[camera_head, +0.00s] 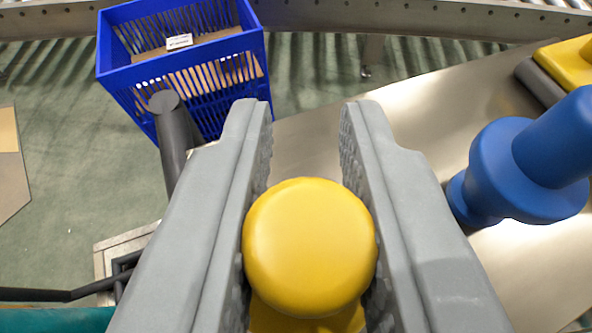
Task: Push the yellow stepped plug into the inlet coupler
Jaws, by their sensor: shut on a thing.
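The yellow stepped plug (310,246) is between the two grey fingers of my gripper (306,112), with its round end face toward the camera. The fingers touch its sides, and their tips reach past it toward the metal surface. A wider yellow part shows below the round face at the bottom edge. The far end of the plug is hidden. I cannot make out the inlet coupler for certain in this view.
A blue stepped piece (520,165) stands at the right on the shiny metal surface (440,110). A yellow block with a grey cylinder (565,65) is at the top right. A blue slotted crate (180,65) and a dark post (172,140) are at the upper left.

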